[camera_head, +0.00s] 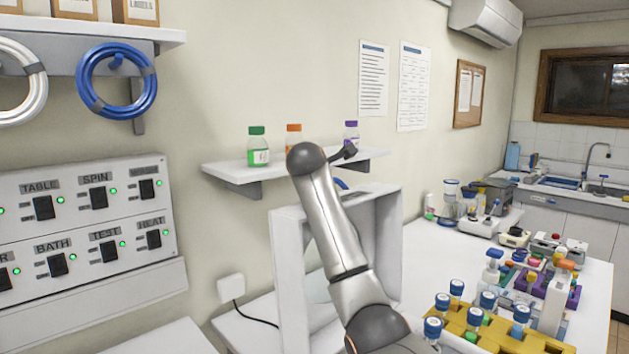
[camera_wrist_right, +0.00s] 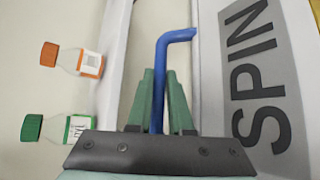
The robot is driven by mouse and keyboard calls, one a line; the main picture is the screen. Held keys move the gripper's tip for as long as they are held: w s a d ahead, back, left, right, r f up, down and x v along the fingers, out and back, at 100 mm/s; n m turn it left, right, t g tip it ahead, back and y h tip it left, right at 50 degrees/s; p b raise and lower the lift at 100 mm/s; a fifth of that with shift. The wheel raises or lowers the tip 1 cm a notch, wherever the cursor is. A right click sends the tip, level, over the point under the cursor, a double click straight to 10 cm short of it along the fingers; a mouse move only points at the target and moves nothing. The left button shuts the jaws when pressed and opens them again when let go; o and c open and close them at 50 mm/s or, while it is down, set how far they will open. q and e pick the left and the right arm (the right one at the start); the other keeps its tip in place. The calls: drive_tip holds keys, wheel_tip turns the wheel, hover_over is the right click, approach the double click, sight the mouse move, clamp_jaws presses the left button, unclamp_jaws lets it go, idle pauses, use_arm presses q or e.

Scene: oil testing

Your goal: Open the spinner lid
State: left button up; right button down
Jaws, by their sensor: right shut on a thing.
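A white, box-like spinner lid (camera_head: 289,285) stands upright in the middle of the head view, behind my right arm, its hollow side facing the camera. In the right wrist view a white panel marked SPIN (camera_wrist_right: 225,90) fills the right side. A bent blue handle (camera_wrist_right: 178,36) rises between the green fingers of my right gripper (camera_wrist_right: 160,88), which is shut on it. A bit of blue handle (camera_head: 341,184) shows above the lid's top edge in the head view. The spinner's body is mostly hidden behind my arm. My left gripper is out of view.
A wall shelf (camera_head: 225,169) with a green-capped bottle (camera_head: 257,150), an orange-capped bottle (camera_head: 293,133) and a purple-capped one stands close behind the lid. A switch panel (camera_head: 75,245) is at left. A yellow vial rack (camera_head: 490,343) and other equipment crowd the table at right.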

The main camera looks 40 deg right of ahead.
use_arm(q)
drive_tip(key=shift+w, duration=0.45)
use_arm(e)
drive_tip(key=shift+w+f, duration=0.2)
drive_tip(key=shift+f, duration=0.05)
drive_tip(key=c, duration=1.1)
unclamp_jaws()
use_arm(q)
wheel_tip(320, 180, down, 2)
drive_tip(key=b, duration=0.2)
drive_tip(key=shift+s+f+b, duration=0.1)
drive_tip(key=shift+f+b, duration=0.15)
drive_tip(key=shift+b, duration=0.05)
use_arm(e)
drive_tip(key=v, duration=1.2)
drive_tip(key=shift+s+a+r, duration=0.1)
drive_tip(key=shift+a+r, duration=0.1)
drive_tip(key=shift+a, duration=0.05)
